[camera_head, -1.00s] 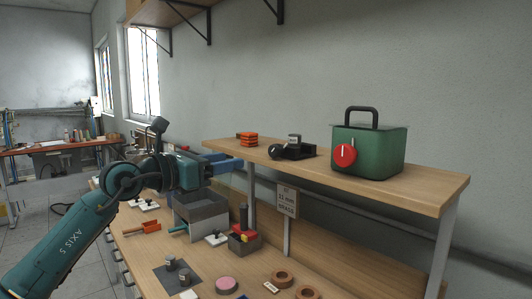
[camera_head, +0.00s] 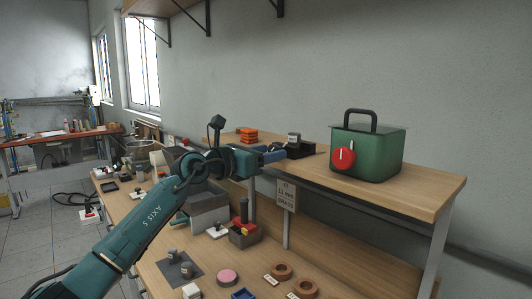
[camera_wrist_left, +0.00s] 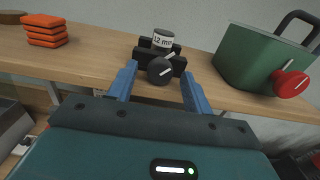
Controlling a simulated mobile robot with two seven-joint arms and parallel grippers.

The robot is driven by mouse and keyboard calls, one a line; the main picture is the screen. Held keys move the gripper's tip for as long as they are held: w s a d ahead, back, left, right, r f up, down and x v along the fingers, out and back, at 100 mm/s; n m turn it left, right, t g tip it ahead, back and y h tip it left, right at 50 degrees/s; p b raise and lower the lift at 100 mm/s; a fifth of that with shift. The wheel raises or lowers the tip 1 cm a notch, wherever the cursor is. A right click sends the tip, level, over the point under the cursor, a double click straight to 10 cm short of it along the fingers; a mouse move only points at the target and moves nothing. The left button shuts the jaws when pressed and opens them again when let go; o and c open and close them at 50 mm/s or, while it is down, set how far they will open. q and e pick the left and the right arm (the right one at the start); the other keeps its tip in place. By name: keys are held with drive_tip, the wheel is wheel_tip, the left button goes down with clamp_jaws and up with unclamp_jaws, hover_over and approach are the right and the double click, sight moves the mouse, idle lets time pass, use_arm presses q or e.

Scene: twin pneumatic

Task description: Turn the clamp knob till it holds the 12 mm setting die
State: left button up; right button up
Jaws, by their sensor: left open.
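The clamp (camera_head: 308,150) is a small black block on the raised shelf, and it shows in the left wrist view (camera_wrist_left: 178,62). The grey 12 mm setting die (camera_head: 293,138) stands upright in it, its "12 mm" label readable in the left wrist view (camera_wrist_left: 163,40). The clamp knob (camera_wrist_left: 160,71) is round and black with a pale pointer line slanting up to the right. My left gripper (camera_head: 275,153) is open, its blue fingers on either side of the knob in the wrist view, with gaps visible. The gripper hides the knob in the head view. My right gripper is not in view.
A green box (camera_head: 368,152) with a red knob and black handle stands right of the clamp. Stacked orange pieces (camera_head: 248,135) lie to the left. Blocks, rings and small parts cover the lower bench.

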use_arm(q)
drive_tip(key=shift+c, duration=0.4)
drive_tip(key=c, duration=0.9)
drive_tip(key=m+b, duration=0.2)
drive_tip(key=shift+m+b, duration=0.35)
drive_tip(key=shift+m, duration=0.05)
drive_tip(key=o, duration=1)
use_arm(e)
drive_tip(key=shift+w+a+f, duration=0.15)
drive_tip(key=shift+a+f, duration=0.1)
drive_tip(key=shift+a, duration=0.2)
